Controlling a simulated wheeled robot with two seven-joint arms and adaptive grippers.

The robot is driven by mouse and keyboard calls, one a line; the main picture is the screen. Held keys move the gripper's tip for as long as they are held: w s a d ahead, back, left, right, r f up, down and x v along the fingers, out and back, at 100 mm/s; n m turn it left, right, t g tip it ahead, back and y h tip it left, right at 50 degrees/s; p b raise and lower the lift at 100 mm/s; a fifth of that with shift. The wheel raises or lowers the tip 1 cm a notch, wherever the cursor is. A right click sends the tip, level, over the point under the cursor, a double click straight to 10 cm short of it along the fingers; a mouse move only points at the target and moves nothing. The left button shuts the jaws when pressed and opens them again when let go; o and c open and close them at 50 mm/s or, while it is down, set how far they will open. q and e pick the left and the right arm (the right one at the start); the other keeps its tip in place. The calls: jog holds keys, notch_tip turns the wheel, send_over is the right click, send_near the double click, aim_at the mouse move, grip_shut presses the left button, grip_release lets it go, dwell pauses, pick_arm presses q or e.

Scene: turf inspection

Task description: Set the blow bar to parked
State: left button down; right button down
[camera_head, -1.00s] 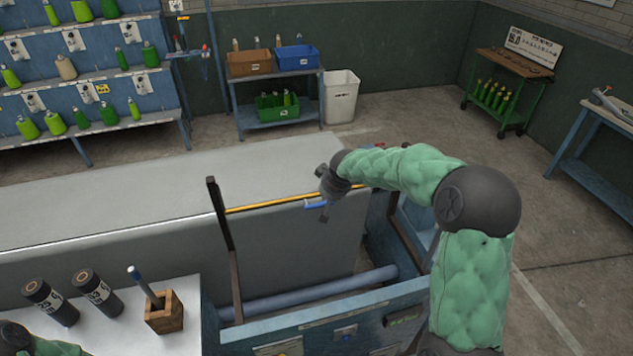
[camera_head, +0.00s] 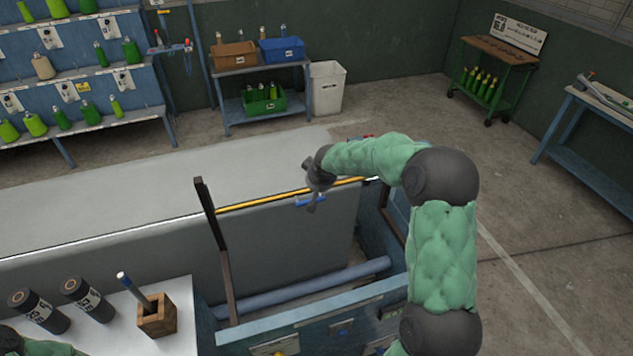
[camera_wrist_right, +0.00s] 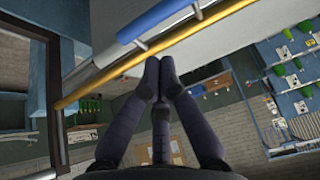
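The blow bar looks to be the yellow bar (camera_head: 262,200) with a blue handle (camera_head: 305,201). It runs across the top of the grey panel, and in the right wrist view the yellow bar (camera_wrist_right: 112,72) crosses diagonally below the blue handle (camera_wrist_right: 152,20).
Dark upright posts (camera_head: 216,240) stand at the frame's side. A blue roller (camera_head: 300,287) lies below the panel. Black cylinders (camera_head: 88,298) and a wooden block (camera_head: 157,316) stand on the white table (camera_head: 185,286). A shelf with bins stands behind.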

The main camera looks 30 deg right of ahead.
jog(key=shift+x, duration=2.65)
jog(key=shift+r+p, duration=0.1)
jog(key=shift+p, duration=0.2)
jog(key=shift+s+r+g+p, duration=0.15)
jog(key=shift+s+g+p, duration=0.2)
jog(key=shift+p, duration=0.35)
jog(key=shift+a, duration=0.1)
